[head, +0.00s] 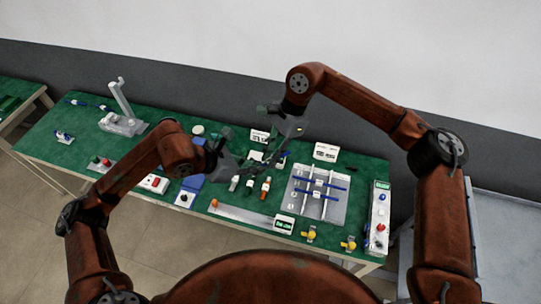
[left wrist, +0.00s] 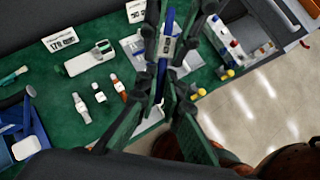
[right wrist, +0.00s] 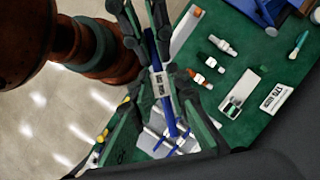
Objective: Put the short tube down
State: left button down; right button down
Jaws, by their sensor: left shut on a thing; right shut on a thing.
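A blue tube with a white printed label shows between the fingers of my left gripper (left wrist: 167,62) in the left wrist view (left wrist: 160,82). A blue tube with a white label also shows between the fingers of my right gripper (right wrist: 150,55) in the right wrist view (right wrist: 168,118). Both grippers are shut and close together above the table's middle in the head view. A short blue piece (head: 283,156) shows beside them there. I cannot tell whether both hold one same tube. The fingers hide part of it.
A grey plate (head: 337,212) with a rack and blue tubes lies right of the grippers. Yellow-knobbed parts (head: 309,235) are at the front edge.

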pick_arm(q)
jog(key=c, duration=2.1)
grip_release()
jog(key=shift+s+d, duration=0.25)
jog(key=shift+s, duration=0.05)
jog(key=shift+o, duration=0.6)
jog(key=shift+w+a, duration=0.1)
